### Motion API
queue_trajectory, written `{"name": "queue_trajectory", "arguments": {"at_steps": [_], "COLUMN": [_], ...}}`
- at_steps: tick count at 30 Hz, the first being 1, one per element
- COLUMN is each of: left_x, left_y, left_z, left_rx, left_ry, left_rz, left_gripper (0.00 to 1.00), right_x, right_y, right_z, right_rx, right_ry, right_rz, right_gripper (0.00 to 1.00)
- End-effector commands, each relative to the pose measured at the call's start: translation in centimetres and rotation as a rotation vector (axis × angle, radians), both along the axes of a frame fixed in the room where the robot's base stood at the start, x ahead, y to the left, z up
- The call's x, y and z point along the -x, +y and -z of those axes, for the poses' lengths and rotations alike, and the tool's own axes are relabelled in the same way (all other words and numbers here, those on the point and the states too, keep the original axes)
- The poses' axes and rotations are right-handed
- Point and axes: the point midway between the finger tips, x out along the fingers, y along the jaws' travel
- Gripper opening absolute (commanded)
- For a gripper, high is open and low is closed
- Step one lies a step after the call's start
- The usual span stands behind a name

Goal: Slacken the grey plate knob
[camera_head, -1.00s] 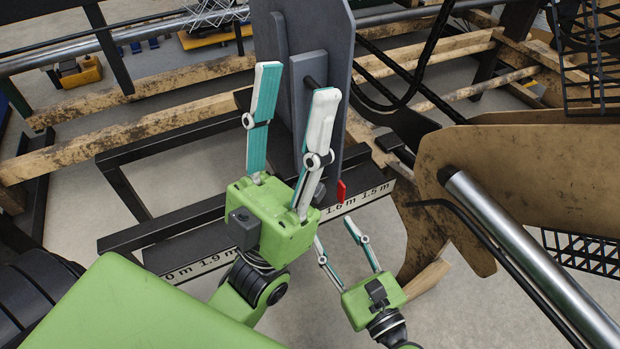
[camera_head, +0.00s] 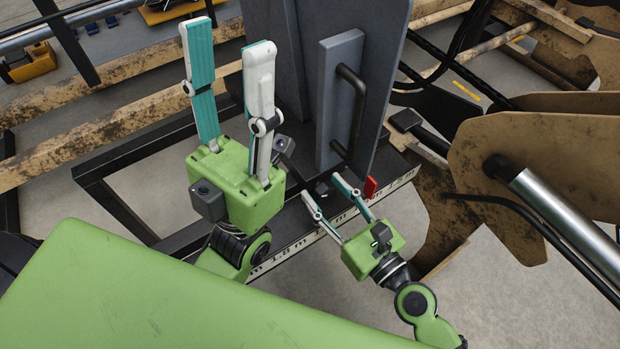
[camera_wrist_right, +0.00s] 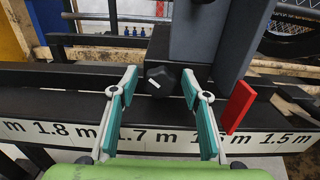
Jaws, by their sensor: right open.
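The knob (camera_wrist_right: 160,78) is dark and lobed with a small white mark, low at the front of the grey plate (camera_wrist_right: 195,45). It shows small and partly hidden in the head view (camera_head: 322,188). My right gripper (camera_head: 322,186) is open, and its fingers point at the knob. In the right wrist view, the knob appears between the two fingertips (camera_wrist_right: 159,84); I cannot tell whether they touch it. The upright grey plate also stands in the head view (camera_head: 390,50), with a black handle (camera_head: 357,105). My left gripper (camera_head: 228,36) is open and empty, left of the plate, fingers up.
A black rail with a white metre scale (camera_wrist_right: 60,135) runs below the knob. A red pointer (camera_wrist_right: 240,105) sticks out just right of the knob, close to my right finger. A brown machine part (camera_head: 540,150) and a shiny cylinder (camera_head: 560,215) stand at the right.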

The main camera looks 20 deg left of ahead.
Motion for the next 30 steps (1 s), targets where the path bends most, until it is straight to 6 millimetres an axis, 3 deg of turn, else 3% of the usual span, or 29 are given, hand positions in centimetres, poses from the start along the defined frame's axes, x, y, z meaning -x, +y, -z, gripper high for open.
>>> {"name": "queue_trajectory", "arguments": {"at_steps": [11, 16, 30], "left_x": [-0.04, -0.04, -0.06], "left_y": [-0.04, -0.05, -0.04], "left_z": [0.11, 0.12, 0.18], "left_rx": [0.000, 0.000, -0.001], "left_ry": [0.002, 0.002, 0.003], "left_rz": [0.001, 0.001, 0.001], "left_gripper": [0.40, 0.40, 0.40], "right_x": [-0.09, -0.09, -0.09], "right_y": [-0.19, -0.17, -0.13], "right_z": [-0.03, -0.03, -0.06], "right_rx": [0.000, 0.000, 0.052], "right_ry": [0.000, 0.000, -0.068], "right_rz": [0.000, 0.000, 0.000], "right_gripper": [0.43, 0.05, 0.05]}}
